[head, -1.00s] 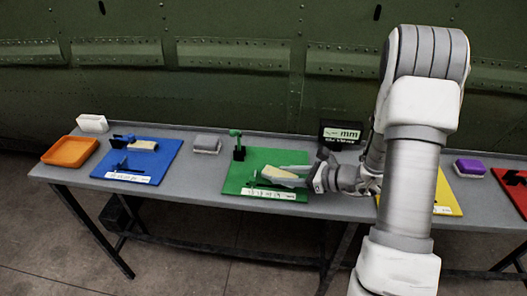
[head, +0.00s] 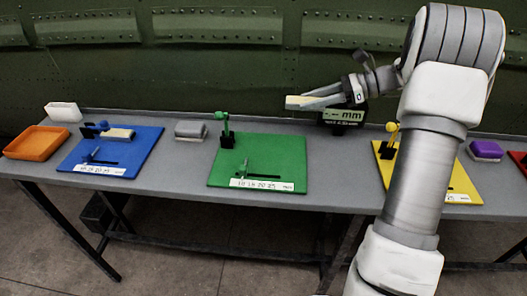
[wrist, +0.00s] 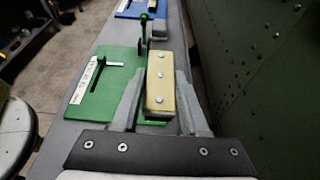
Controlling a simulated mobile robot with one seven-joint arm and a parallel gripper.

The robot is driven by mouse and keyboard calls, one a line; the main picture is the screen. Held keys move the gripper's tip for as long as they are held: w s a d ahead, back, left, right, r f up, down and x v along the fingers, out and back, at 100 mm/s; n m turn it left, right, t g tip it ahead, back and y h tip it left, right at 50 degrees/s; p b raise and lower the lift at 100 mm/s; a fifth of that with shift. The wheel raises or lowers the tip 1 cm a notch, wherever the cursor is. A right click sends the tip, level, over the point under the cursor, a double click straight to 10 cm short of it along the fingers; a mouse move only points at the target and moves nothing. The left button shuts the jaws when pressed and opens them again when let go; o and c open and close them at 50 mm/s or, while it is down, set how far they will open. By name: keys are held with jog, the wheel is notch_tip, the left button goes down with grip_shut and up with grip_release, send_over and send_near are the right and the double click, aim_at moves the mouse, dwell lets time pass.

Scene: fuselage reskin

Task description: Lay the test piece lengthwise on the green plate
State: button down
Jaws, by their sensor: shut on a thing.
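The test piece (head: 303,103) is a pale yellow block; in the wrist view its yellow top with several round studs (wrist: 160,82) faces the camera. My gripper (head: 320,96) is shut on it, one finger along each side, and holds it in the air above the back edge of the table, in front of the display. The green plate (head: 270,160) lies flat on the table, below and to the left of the gripper in the head view. It carries a green clamp post (head: 226,135), a small slotted fixture (head: 243,172) and a white ruler strip (head: 262,185).
A display reading "mm" (head: 343,115) stands behind the green plate. The blue plate (head: 140,150) with another block, an orange tray (head: 38,143) and a grey block (head: 190,130) lie left. The yellow plate (head: 460,186) and a purple block (head: 485,150) are right.

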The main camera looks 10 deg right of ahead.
jog(key=b, duration=0.3)
send_over(268, 148)
notch_tip(268, 148, down, 7)
jog(key=shift+r, duration=0.1)
jog(key=shift+f+b, duration=0.8)
jog(key=shift+f, duration=1.2)
jog(key=shift+f, duration=0.1)
jog(key=shift+c, duration=2.1)
grip_release()
